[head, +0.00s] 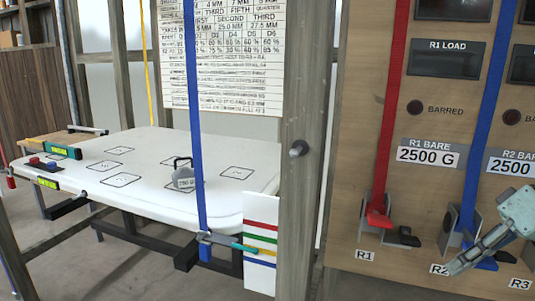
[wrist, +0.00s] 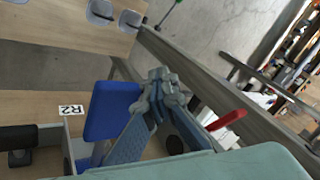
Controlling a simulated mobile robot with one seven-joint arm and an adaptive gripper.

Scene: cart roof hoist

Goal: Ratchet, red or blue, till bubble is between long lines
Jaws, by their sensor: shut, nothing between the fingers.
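The red strap (head: 392,100) runs down the panel to ratchet R1 with its red handle (head: 378,215). The blue strap (head: 487,125) runs down to ratchet R2, whose blue handle (head: 487,263) is partly hidden by my gripper (head: 457,268). In the wrist view, my gripper (wrist: 160,80) is shut and empty, beside the blue handle (wrist: 112,110); I cannot tell whether they touch. The red handle (wrist: 227,120) lies beyond on the other side. The white roof (head: 140,195) hangs at left. A small yellow-green strip (head: 47,183), perhaps the level, is on its front edge; its bubble is too small to read.
A grey weight (head: 184,178) stands on the roof among printed squares. A wooden post (head: 303,130) stands between roof and panel. A display labelled R1 LOAD (head: 445,58) is dark, above a BARRED lamp (head: 415,107). Ratchet R3 is partly in view at the right edge.

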